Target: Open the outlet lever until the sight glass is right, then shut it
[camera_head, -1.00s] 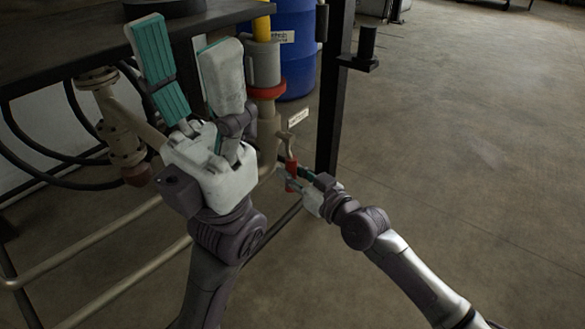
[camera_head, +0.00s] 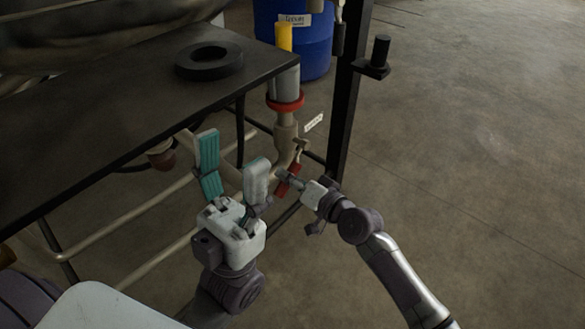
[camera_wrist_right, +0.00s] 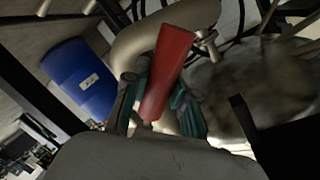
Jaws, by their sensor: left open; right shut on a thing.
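The red outlet lever (camera_head: 289,180) sits on the beige outlet pipe (camera_head: 284,140) below the table's corner, and it is tilted. My right gripper (camera_head: 284,178) is shut on this lever. In the right wrist view the red lever (camera_wrist_right: 168,72) rises between the teal finger pads. My left gripper (camera_head: 232,172) is open and empty, fingers pointing up, just left of the lever and apart from it. A grey and yellow cylindrical fitting (camera_head: 285,72) with a red ring stands above the pipe; I cannot tell whether it is the sight glass, and no level is readable.
A dark table (camera_head: 110,120) with a black ring (camera_head: 209,60) overhangs on the left. A black post (camera_head: 348,110) with a small bracket stands close right of the lever. A blue drum (camera_head: 305,50) is behind. Beige rails run below. The floor at right is clear.

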